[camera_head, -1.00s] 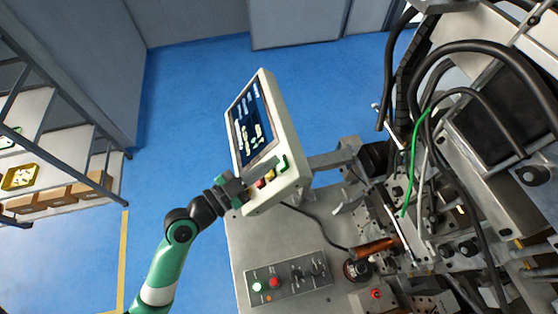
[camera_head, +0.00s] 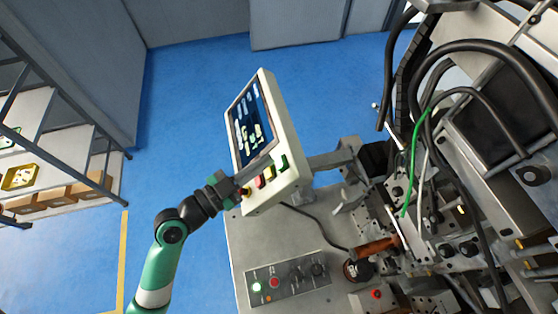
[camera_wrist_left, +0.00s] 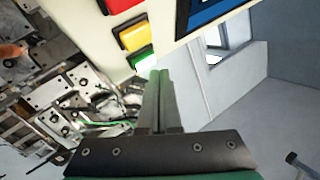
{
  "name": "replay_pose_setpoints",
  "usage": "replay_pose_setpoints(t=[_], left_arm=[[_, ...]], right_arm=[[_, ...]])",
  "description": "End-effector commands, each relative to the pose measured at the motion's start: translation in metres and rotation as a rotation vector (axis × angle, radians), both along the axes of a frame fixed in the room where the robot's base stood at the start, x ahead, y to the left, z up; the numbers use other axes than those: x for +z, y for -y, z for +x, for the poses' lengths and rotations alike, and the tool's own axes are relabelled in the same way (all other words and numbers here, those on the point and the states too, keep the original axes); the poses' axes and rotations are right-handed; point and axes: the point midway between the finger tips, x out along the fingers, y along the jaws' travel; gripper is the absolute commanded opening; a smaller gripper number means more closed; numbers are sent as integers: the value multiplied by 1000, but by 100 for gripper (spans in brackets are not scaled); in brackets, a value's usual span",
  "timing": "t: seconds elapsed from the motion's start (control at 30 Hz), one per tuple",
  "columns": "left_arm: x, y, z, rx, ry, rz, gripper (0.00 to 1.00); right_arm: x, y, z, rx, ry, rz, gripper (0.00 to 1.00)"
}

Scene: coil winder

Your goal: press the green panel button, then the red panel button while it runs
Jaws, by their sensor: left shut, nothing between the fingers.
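A pale operator panel (camera_head: 286,185) with a screen (camera_head: 251,128) stands tilted on an arm. Its lower strip carries a red button (camera_head: 259,182), a yellow button (camera_head: 269,173) and a green button (camera_head: 283,163). In the left wrist view the red button (camera_wrist_left: 118,4), yellow button (camera_wrist_left: 133,36) and green button (camera_wrist_left: 140,57) form a row. My left gripper (camera_head: 240,191) is shut and empty at the strip's left end in the head view. In the wrist view its fingertips (camera_wrist_left: 158,74) overlap a bright patch beside the green button; contact cannot be told. My right gripper is out of view.
A control box (camera_head: 290,279) on the bench has a lit green button (camera_head: 257,287), a red button (camera_head: 274,282) and dark knobs. The winding machine (camera_head: 470,170) with cables fills the right. A shelf (camera_head: 75,150) stands left. Blue floor is clear between.

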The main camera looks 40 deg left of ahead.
Motion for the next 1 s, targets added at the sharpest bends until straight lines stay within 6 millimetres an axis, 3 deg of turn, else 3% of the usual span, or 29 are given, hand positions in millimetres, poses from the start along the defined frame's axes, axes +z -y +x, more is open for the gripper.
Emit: replay_pose_setpoints(t=[0.1, 0.57, 1.0], left_arm=[[-17, -6, -7, 4, 0, 0, 0], [-55, -24, -35, 5, 2, 1, 0], [-66, -32, -47, 1, 0, 0, 0]], right_arm=[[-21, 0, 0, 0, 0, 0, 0], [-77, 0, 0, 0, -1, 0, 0], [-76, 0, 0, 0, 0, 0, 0]])
